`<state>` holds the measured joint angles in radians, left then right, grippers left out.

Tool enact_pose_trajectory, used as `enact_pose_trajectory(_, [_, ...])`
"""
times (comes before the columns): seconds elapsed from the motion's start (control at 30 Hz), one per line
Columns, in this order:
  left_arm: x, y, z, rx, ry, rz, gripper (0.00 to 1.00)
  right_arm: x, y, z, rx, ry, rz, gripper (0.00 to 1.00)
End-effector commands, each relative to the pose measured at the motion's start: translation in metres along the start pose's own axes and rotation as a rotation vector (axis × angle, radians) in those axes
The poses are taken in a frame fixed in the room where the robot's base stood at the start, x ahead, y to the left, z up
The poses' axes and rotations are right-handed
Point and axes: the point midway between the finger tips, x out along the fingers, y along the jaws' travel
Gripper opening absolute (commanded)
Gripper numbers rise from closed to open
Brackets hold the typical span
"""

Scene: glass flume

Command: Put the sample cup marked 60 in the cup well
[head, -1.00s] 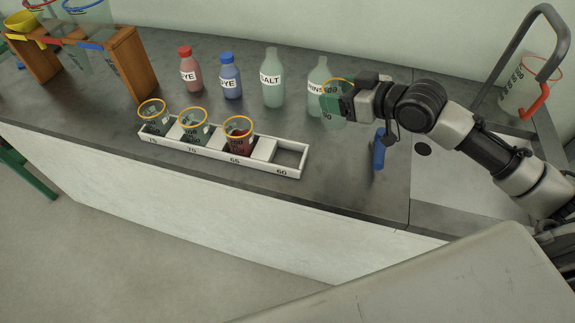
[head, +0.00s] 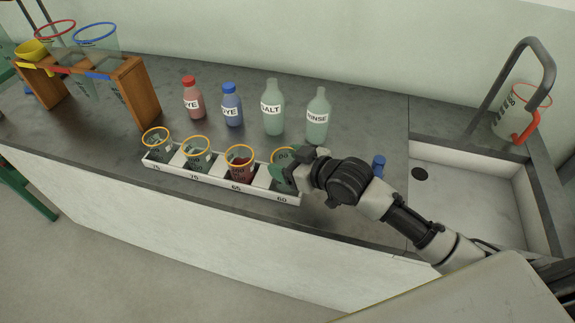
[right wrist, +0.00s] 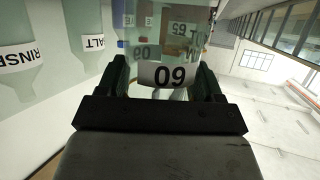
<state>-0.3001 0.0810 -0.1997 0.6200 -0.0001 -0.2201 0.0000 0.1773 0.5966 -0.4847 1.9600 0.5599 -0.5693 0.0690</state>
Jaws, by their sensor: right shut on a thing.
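The sample cup marked 60 (head: 284,156) is clear with an orange rim. My right gripper (head: 283,175) is shut on it at the right end of the white rack. My left gripper is not in view.
Cups with orange rims stand in the other wells; the cup at 65 (head: 240,165) holds dark red liquid. Behind are red dye (head: 193,99), blue dye (head: 231,105), salt (head: 272,110) and rinse (head: 317,118) bottles. A blue object (head: 378,165) stands near the sink (head: 465,190).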

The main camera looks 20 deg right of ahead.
Motion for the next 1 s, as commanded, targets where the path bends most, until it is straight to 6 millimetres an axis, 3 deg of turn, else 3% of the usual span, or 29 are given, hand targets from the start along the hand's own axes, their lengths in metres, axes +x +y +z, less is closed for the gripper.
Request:
enact_pose_trajectory(0.17, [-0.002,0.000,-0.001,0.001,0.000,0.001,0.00,0.007,0.000,0.020,0.001,-0.001,-0.001,0.43])
enact_pose_trajectory(0.57, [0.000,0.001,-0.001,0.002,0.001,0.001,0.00,0.009,0.000,0.025,0.000,0.001,0.000,0.43])
enact_pose_trajectory(0.6, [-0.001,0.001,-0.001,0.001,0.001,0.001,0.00,0.008,0.000,0.024,0.000,0.001,0.000,0.72])
enact_pose_trajectory(0.73, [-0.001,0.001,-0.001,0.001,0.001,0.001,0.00,0.008,0.000,0.024,0.000,0.001,0.000,0.92])
enact_pose_trajectory(1.0, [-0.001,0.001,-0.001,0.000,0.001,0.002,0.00,0.008,0.000,0.023,0.000,0.001,-0.001,0.92])
